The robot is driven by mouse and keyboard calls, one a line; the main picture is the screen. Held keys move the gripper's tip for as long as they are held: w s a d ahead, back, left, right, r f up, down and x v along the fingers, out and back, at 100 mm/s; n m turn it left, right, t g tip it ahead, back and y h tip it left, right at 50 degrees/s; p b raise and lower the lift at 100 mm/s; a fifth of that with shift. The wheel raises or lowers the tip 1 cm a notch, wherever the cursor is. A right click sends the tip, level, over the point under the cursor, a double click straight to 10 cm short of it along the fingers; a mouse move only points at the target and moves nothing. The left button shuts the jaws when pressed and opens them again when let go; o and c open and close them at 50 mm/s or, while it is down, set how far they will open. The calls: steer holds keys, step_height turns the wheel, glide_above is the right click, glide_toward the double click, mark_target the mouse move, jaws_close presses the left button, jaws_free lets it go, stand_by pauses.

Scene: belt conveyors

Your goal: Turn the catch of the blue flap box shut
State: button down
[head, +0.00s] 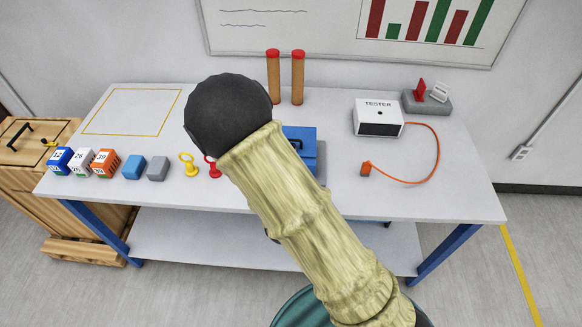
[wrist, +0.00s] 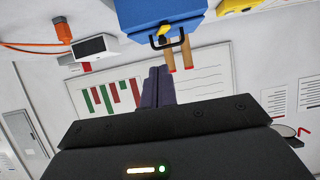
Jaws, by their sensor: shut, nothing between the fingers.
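The blue flap box (head: 303,140) stands on the table and is mostly hidden behind my arm in the head view. In the wrist view the blue box (wrist: 150,12) is at the top edge, cut off by the frame. Its black handle (wrist: 153,43) and small yellow catch (wrist: 163,30) show on the side towards me. The catch looks slanted, but I cannot tell whether it is turned shut. My gripper (wrist: 158,70) points up the wrist picture with its dark fingers together and empty. The fingertips appear below the handle, apart from it. The head view hides my gripper.
The white tester (head: 378,118) with an orange cable (head: 436,150) is right of the box. Two brown cylinders (head: 273,80) stand behind. Red (head: 213,168) and yellow (head: 189,165) pegs and several cubes (head: 105,163) lie left. A wooden chest (head: 30,140) stands at far left.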

steer(key=s+d+r+g, duration=0.4)
steer(key=s+d+g, duration=0.1)
steer(key=s+d, duration=0.1)
steer(key=s+d+r+n+g+y, duration=0.1)
steer(key=s+d+r+g, duration=0.4)
steer(key=d, duration=0.4)
steer(key=shift+s+r, duration=0.3)
steer(key=shift+s, duration=0.45)
steer(key=shift+w+d, duration=0.1)
